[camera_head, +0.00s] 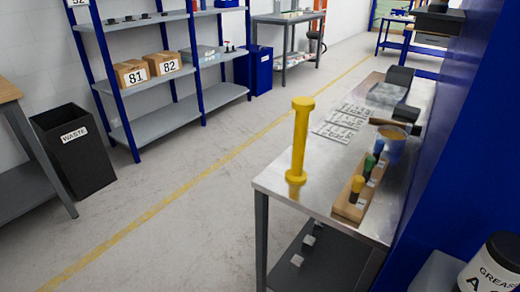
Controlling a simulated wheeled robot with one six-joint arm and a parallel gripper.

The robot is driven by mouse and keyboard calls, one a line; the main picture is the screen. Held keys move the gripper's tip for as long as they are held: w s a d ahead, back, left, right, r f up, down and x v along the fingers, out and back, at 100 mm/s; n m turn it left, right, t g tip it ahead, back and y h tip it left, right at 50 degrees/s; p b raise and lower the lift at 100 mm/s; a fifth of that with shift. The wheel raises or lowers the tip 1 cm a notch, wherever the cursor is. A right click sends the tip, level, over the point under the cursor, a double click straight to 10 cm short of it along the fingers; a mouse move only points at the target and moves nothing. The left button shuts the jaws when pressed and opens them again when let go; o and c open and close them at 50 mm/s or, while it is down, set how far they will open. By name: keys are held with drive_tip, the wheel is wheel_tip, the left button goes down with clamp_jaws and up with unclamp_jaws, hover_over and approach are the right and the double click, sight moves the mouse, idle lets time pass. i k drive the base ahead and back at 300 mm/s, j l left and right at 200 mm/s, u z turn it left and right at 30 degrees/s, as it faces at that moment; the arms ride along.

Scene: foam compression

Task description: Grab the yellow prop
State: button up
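The yellow prop (299,142) is a slim yellow post with a wider round flange at its top and bottom. It stands upright near the front left corner of a metal-topped workbench (268,181), and the shiny top reflects its foot. Nothing touches it. My gripper is not in view.
To its right, a wooden block (347,209) holds several colour-capped tools; behind are a blue cup (389,148), a hammer and flat grey pieces (340,123). A blue panel (450,130) borders the bench's right. Shelving (170,80) and a black waste bin (73,150) stand left across open floor.

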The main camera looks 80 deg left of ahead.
sight(302, 106)
drive_tip(key=u, duration=1.75)
drive_tip(key=i+j+u, duration=0.1)
drive_tip(key=u, duration=0.65)
